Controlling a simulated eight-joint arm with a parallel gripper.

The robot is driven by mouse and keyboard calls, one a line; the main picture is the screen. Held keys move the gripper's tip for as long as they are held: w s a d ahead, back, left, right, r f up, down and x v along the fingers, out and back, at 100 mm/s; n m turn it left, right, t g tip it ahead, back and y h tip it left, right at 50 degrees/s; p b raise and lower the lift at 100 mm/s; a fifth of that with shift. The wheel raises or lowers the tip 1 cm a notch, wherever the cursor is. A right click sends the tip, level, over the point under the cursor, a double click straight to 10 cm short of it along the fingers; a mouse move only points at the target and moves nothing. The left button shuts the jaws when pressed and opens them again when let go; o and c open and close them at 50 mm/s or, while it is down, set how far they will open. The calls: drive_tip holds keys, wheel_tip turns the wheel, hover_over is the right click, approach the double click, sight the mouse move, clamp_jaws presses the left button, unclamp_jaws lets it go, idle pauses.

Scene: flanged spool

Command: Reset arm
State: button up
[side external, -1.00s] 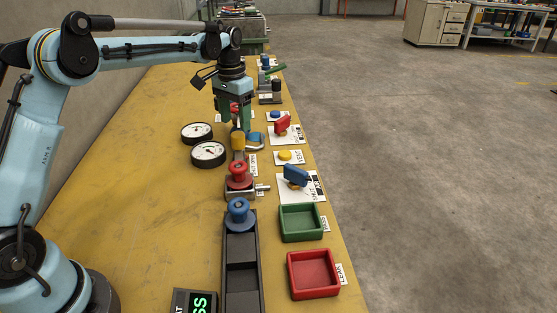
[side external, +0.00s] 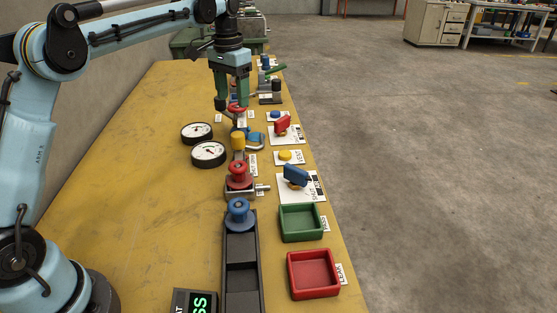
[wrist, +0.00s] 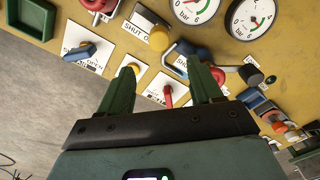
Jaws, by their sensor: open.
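My gripper (side external: 231,104) hangs over the far part of the yellow bench, fingers pointing down, open, with nothing seen between the fingers. In the wrist view its two green fingers (wrist: 162,84) stand well apart. A red round part (side external: 238,108) is just below and beside the fingertips in the side view; I cannot tell the exact gap. A red flanged spool (side external: 238,175) sits upright on a metal fixture nearer the camera. A blue flanged spool (side external: 238,211) stands upright at the far end of a black rail (side external: 242,256).
Two dial gauges (side external: 208,153) lie left of the fixtures. A blue-handled valve (side external: 296,175), a red-handled valve (side external: 282,124) and a yellow button (side external: 285,155) stand on white plates at right. A green tray (side external: 301,222) and a red tray (side external: 314,274) are near the front. The bench's left side is clear.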

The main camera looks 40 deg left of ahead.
drive_tip(key=s+d+f+t, duration=0.2)
drive_tip(key=s+d, duration=0.3)
drive_tip(key=s, duration=0.5)
drive_tip(key=s+d+f+t, duration=0.2)
drive_tip(key=s+d+t, duration=0.2)
drive_tip(key=s, duration=0.7)
drive_tip(key=shift+s+d+t, duration=0.2)
drive_tip(key=shift+d+t, duration=0.15)
drive_tip(key=shift+t, duration=0.15)
drive_tip(key=shift+o, duration=0.2)
